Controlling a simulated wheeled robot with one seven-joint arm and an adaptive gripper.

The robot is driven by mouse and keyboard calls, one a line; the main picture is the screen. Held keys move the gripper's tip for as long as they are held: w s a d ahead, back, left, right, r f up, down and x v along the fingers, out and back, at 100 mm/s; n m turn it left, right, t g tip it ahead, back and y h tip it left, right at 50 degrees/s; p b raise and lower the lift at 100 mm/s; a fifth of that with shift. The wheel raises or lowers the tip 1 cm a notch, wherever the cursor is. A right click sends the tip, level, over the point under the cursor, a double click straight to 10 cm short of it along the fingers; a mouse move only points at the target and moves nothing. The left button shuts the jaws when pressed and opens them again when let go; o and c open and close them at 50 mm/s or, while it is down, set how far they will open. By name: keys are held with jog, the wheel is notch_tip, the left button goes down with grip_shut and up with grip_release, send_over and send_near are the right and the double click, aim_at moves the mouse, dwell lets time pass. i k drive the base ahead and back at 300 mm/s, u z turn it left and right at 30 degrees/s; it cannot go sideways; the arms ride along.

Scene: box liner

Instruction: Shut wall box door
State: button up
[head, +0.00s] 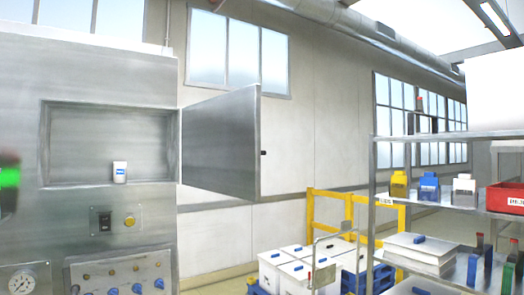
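The wall box (110,107) is a recessed compartment in a grey metal panel on the left of the head view. Its door (222,145) is a flat grey metal plate hinged at the right side of the opening. The door stands wide open, swung out to the right. A small dark knob or latch (263,153) sits on its free edge. Inside the box, a small white container with a blue label (120,172) stands on the floor of the recess. My gripper does not show in this view.
Below the box are a switch and yellow button (129,221), a gauge (23,281) and blue knobs. A metal shelf (450,135) with bottles and a red bin (506,198) stands right. White boxes (290,268) and a yellow frame (329,195) stand between. A blurred dark shape with green light (9,178) is far left.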

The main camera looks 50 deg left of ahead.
aim_at(221, 135)
jog(key=i, duration=1.75)
jog(key=u, duration=3.2)
jog(key=k, duration=1.2)
jog(key=z, duration=0.35)
jog(key=i, duration=0.8)
jog(key=z, duration=0.05)
